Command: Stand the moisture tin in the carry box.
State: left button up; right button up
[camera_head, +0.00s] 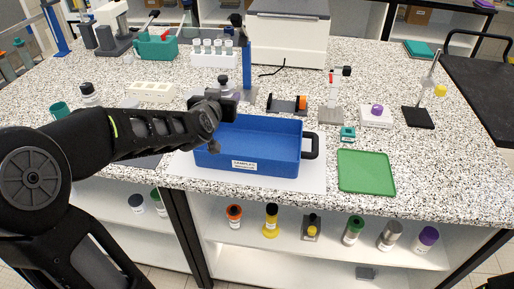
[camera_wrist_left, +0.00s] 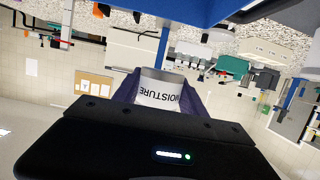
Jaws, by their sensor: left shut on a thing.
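The moisture tin (camera_wrist_left: 160,92), pale with a white label reading MOISTURE, is between the fingers of my left gripper in the left wrist view, where the picture is upside down. My left gripper (camera_head: 222,98) is shut on it, above the back left part of the carry box in the head view. The carry box (camera_head: 250,166) is a blue open tray with a black handle at its right end and a white label on its front. Its visible floor is empty; my arm hides its left back corner. My right gripper is out of view.
The box stands on a white sheet (camera_head: 313,180) on the speckled bench. A green mat (camera_head: 365,171) lies to its right. A black and orange device (camera_head: 288,104) and a test-tube rack (camera_head: 213,55) stand behind. Several jars stand on the shelf below.

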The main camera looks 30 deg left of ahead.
pick_arm(q)
jog(key=shift+s, duration=0.1)
jog(key=b, duration=0.1)
send_over(229, 147)
notch_tip(229, 147, down, 6)
jog(key=shift+s+f, duration=0.1)
dwell(0.3)
jog(key=shift+f, duration=1.95)
jog(key=shift+r, duration=0.1)
jog(key=shift+f+b, duration=0.65)
jog(key=shift+b, duration=0.3)
